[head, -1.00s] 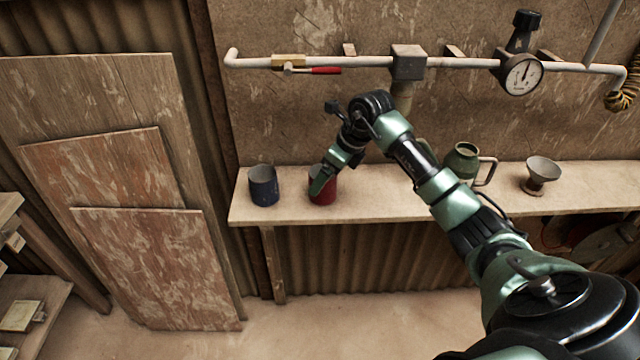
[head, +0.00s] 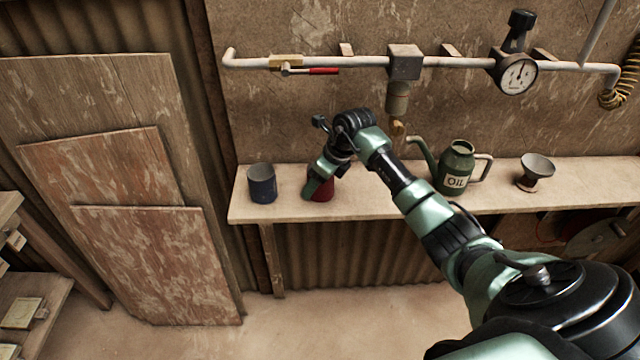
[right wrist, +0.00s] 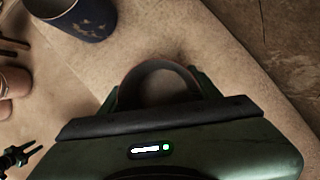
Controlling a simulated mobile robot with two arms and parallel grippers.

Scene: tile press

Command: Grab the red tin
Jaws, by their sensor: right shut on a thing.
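The red tin (head: 325,189) is at the left part of the wall shelf in the head view, mostly hidden behind my right gripper (head: 316,184). My right gripper is shut on the tin. I cannot tell whether the tin's base touches the shelf. In the right wrist view, my gripper (right wrist: 160,92) fills the lower middle, and a curved dark edge shows between its sides. My left gripper is not in view.
A dark blue tin (head: 262,187) stands left of the red tin on the shelf (head: 375,210); it also shows in the right wrist view (right wrist: 88,18). A green oil can (head: 455,165) and a funnel-shaped cup (head: 535,172) stand to the right. A pipe with a red-handled valve (head: 310,70) runs above.

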